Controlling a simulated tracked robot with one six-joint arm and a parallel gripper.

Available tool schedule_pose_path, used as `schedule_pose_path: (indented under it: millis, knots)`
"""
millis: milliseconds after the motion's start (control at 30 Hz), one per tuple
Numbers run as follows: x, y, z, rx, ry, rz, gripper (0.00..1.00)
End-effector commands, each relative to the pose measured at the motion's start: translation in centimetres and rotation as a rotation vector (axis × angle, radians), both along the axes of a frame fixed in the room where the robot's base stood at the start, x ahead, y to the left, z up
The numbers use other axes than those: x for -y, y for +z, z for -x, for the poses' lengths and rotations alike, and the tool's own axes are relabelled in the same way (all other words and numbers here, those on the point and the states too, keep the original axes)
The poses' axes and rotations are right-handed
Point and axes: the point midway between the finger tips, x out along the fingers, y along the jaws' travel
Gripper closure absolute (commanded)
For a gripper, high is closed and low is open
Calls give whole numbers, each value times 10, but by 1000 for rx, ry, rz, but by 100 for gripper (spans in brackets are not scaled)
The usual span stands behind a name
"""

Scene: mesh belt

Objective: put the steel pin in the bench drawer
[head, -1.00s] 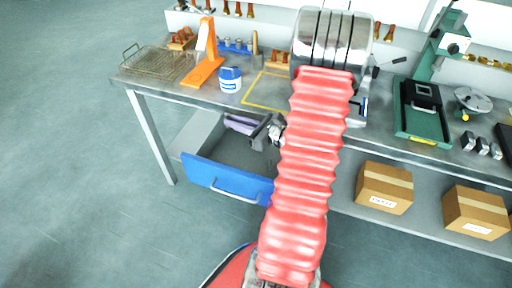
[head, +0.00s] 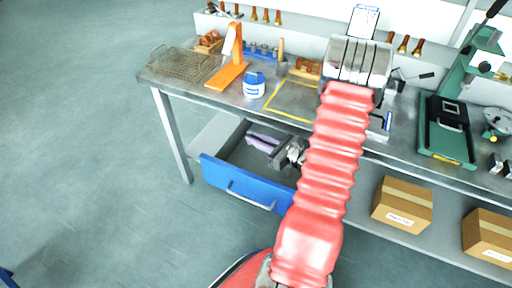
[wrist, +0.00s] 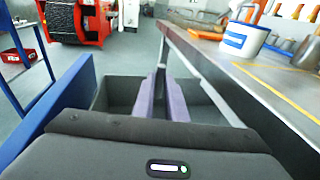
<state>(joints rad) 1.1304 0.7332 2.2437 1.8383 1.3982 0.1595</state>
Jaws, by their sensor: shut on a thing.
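The bench drawer (head: 246,184) is pulled open, with a blue front and a grey inside. My gripper (head: 257,140) is over the drawer's opening, its purple fingers pointing to the left end in the head view. In the wrist view the fingers (wrist: 161,92) are close together inside the drawer's outline, with the blue front to the left. A thin grey piece, the steel pin (wrist: 161,78), shows upright between the fingertips. Its lower part is hidden by the fingers, and I cannot make it out in the head view.
The bench top (head: 215,98) overhangs the drawer's back side. Cardboard boxes (head: 402,205) sit on the shelf below.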

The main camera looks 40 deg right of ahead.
Motion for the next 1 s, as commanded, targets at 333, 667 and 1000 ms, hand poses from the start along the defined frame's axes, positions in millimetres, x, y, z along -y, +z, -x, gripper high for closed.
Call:
schedule_pose_path:
  millis: [333,667,1000]
  knots:
    - [0,-35,1,-1,0,-3,100]
    - [1,-39,1,0,-2,0,100]
    - [0,-46,1,0,-2,-2,100]
